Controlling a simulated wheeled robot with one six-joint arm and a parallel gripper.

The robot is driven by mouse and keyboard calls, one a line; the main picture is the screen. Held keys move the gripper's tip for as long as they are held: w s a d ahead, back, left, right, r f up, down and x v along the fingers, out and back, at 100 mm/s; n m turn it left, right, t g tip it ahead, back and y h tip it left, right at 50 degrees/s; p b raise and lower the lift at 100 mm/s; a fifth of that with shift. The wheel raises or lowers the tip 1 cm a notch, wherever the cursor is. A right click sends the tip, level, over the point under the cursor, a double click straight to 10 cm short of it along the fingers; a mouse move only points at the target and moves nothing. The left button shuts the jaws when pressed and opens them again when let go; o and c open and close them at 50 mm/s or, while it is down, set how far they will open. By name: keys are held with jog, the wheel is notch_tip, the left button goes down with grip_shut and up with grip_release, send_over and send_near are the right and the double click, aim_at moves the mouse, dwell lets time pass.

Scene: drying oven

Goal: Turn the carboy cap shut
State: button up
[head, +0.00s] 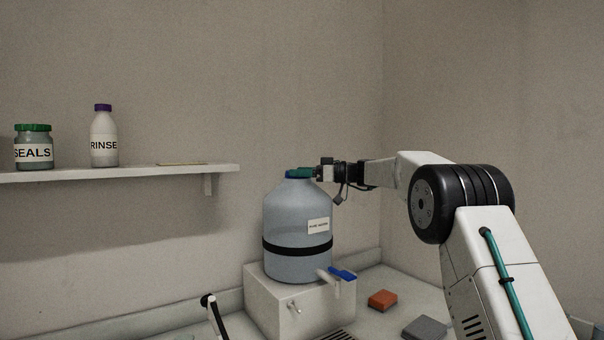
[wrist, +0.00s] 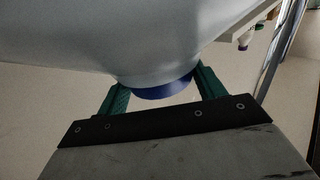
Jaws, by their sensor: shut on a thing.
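The carboy (head: 297,222) is a large translucent blue-grey bottle with a black band and a white label, standing upright on a white block. Its blue cap (head: 293,174) sits on the neck at the top. My gripper (head: 302,172) reaches in level from the right, with its green fingers at the cap. In the wrist view the fingers (wrist: 160,88) lie on either side of the blue cap (wrist: 162,89), shut on it. The carboy's shoulder fills the top of that view. The far side of the cap is hidden.
The carboy's spigot has a blue lever (head: 343,274). The white block (head: 290,309) stands on the counter. An orange sponge (head: 382,299) and a grey pad (head: 425,328) lie to the right. A wall shelf (head: 120,173) at left holds a SEALS jar (head: 33,148) and a RINSE bottle (head: 104,138).

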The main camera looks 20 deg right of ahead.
jog(key=shift+r+n+g+y, duration=0.1)
jog(key=shift+n+g+y, duration=0.25)
jog(key=shift+g, duration=0.25)
jog(key=o, duration=1)
jog(key=shift+c, duration=0.2)
jog(key=shift+d, duration=0.1)
jog(key=shift+v, duration=3.9)
